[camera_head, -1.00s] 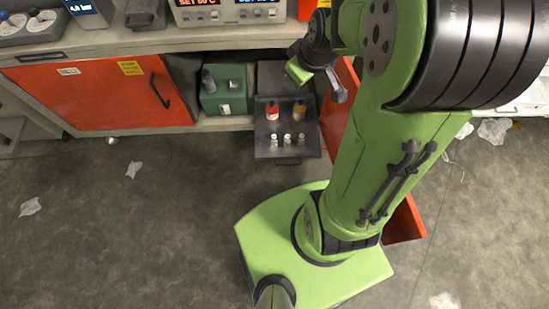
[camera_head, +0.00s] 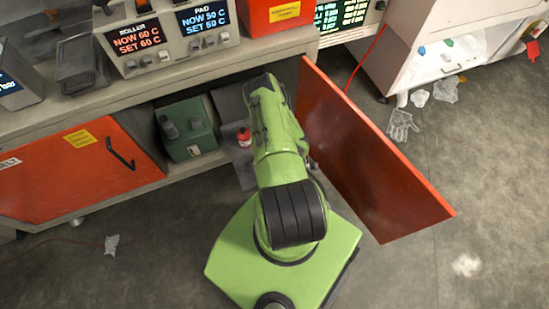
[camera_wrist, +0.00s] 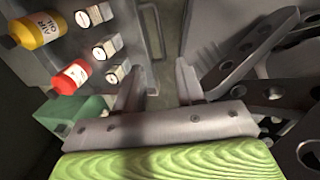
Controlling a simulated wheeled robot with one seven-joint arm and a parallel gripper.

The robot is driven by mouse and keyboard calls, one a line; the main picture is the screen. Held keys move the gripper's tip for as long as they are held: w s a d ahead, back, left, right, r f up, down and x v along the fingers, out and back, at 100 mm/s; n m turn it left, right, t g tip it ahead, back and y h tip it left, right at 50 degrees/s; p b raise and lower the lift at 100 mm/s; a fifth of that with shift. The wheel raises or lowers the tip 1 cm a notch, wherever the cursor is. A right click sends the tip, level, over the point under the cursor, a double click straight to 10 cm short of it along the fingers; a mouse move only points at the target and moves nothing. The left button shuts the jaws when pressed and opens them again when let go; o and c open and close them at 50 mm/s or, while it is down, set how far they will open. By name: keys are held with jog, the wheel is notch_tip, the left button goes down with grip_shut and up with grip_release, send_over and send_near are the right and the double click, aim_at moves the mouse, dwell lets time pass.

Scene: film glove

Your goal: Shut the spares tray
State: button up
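The spares tray (camera_head: 231,156) is the dark pulled-out tray below the bench, left of the open orange door; my arm covers most of it in the head view. In the wrist view the tray (camera_wrist: 122,12) fills the upper left, with a dark bar handle (camera_wrist: 153,45). On it are a red bottle (camera_wrist: 70,78), a yellow oil bottle (camera_wrist: 38,31) and three small white-labelled bottles (camera_wrist: 106,47). My gripper (camera_wrist: 160,72) has its two fingers apart with nothing between them. The handle is just beyond the fingertips; contact is not visible. The head view hides my gripper behind the arm.
The open orange door (camera_head: 370,160) stands close at the right of my arm. A green box (camera_head: 190,128) sits in the cupboard left of the tray. Another orange door (camera_head: 75,172) is shut. Gloves and crumpled litter (camera_head: 402,124) lie on the floor, which is otherwise clear.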

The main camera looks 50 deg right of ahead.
jog(key=w+f+b, duration=0.1)
jog(key=f+b, duration=0.1)
jog(key=f, duration=0.3)
jog(key=d+f+b, duration=0.1)
jog(key=f+b, duration=0.2)
jog(key=f, duration=0.2)
jog(key=w+f+b, duration=0.1)
jog(key=f+b, duration=0.2)
jog(key=f, duration=0.1)
jog(key=shift+w+d+f, duration=0.25)
jog(key=shift+w+f, duration=0.05)
jog(key=shift+f, duration=0.1)
jog(key=shift+c, duration=0.5)
grip_shut()
